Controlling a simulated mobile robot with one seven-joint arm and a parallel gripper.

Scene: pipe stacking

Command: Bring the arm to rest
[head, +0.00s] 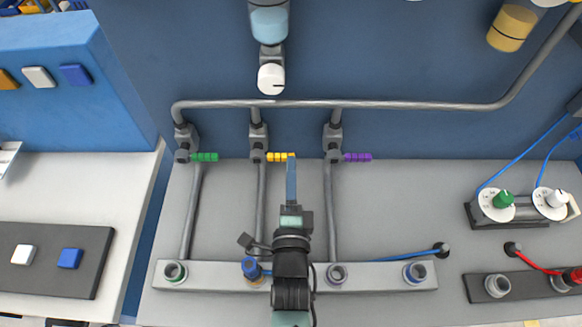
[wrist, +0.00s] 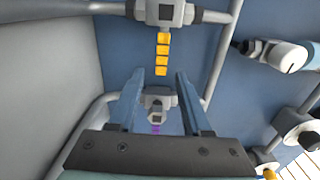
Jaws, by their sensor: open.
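My gripper (head: 291,165) is raised over the grey bench in the middle of the head view, seen edge-on, its blue fingers pointing toward the back wall. In the wrist view my gripper (wrist: 158,78) has its two fingers well apart with nothing between them. The fingertips appear near the yellow valve handle (head: 280,157) in the head view; whether they touch is not clear there. In the wrist view the yellow handle (wrist: 162,55) shows ahead of the fingers, and the purple handle (wrist: 155,129) shows through the gap.
A grey pipe (head: 400,105) runs along the wall. A green handle (head: 204,157) and the purple handle (head: 357,157) flank the yellow one. A socket rail (head: 210,275) lies in front. Dials (head: 497,206) stand at right, a button panel (head: 45,265) at left.

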